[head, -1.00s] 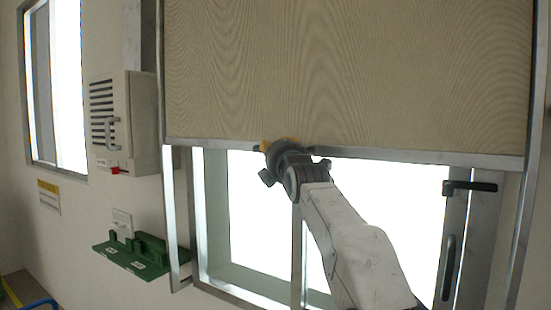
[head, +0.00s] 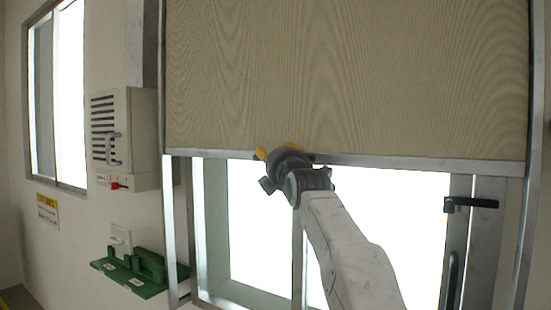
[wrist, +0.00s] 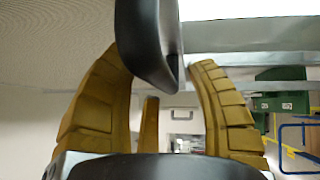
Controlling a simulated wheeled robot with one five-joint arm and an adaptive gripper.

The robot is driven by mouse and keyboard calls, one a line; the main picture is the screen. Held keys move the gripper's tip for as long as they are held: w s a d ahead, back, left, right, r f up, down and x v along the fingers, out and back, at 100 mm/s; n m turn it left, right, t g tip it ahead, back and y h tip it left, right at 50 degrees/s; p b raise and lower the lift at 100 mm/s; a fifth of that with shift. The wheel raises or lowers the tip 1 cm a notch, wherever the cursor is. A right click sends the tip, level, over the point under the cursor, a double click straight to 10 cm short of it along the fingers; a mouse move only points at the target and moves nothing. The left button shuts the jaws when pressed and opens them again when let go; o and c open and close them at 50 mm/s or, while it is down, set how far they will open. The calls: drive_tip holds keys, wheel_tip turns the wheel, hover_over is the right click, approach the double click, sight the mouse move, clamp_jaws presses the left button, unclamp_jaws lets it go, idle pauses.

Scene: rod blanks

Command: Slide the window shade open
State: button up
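The window shade (head: 350,80) is a large beige panel over the upper part of the window, with a metal bar (head: 420,162) along its bottom edge. Bright window glass (head: 265,220) shows below the bar. My gripper (head: 275,153) is at the bar, left of its middle, and hides the handle in the head view. In the wrist view a dark, rounded handle (wrist: 150,40) lies between the tips of my yellow fingers (wrist: 160,62). The fingers curve in against its two sides. The exact contact on the right finger is hard to see.
A vented wall box (head: 125,140) with a red switch is left of the window. A green wall shelf (head: 145,272) sits below it. A dark window latch (head: 470,203) sticks out at the right. A second window (head: 58,95) is at the far left.

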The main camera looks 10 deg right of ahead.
drive_tip(key=shift+s, duration=0.1)
idle(0.3)
drive_tip(key=s+f, duration=0.1)
drive_tip(key=s, duration=1)
drive_tip(key=shift+s+f, duration=0.3)
drive_tip(key=shift+f, duration=0.05)
idle(0.4)
